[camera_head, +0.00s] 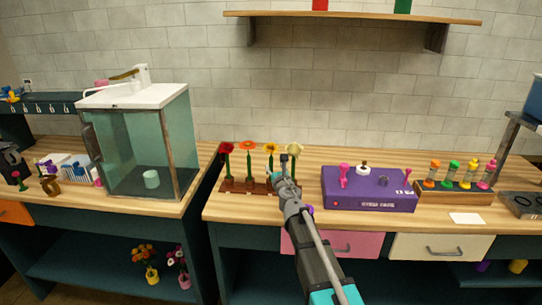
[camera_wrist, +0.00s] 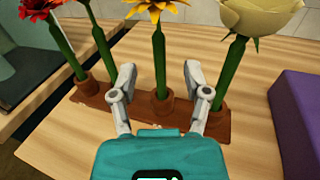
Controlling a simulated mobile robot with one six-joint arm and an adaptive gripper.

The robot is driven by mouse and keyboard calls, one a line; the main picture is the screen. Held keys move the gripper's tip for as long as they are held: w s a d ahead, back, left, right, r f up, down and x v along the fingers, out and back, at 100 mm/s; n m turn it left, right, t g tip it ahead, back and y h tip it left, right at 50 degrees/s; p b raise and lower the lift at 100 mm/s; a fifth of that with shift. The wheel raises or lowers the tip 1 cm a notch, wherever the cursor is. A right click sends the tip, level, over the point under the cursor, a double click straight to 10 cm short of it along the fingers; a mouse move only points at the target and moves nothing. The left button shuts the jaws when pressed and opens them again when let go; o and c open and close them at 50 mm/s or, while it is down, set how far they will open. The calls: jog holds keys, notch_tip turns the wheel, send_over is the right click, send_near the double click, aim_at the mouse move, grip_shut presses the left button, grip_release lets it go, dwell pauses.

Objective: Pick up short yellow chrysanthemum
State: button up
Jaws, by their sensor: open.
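The yellow chrysanthemum (camera_head: 271,149) stands upright on a green stem in a brown rack, between an orange-red flower and a cream one. In the wrist view its yellow head (camera_wrist: 158,6) is cut off by the top edge, and its stem (camera_wrist: 159,60) rises from a round brown socket. My gripper (camera_wrist: 158,76) is open and empty, with one finger on each side of this stem in the picture. I cannot tell whether the stem is fully between the fingers. In the head view my gripper (camera_head: 285,165) is close to the rack, right of the yellow flower.
The brown rack (camera_head: 239,184) also holds a dark red flower (camera_head: 227,149), an orange-red flower (camera_head: 248,146) and a cream flower (camera_head: 295,150). The cream stem is near the right finger. A purple box (camera_head: 365,200) stands to the right, with bare table between.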

aim_at(271, 160)
jog(key=shift+x, duration=0.8)
jog(key=shift+x, duration=2.6)
jog(key=shift+a+f, duration=0.1)
grip_shut()
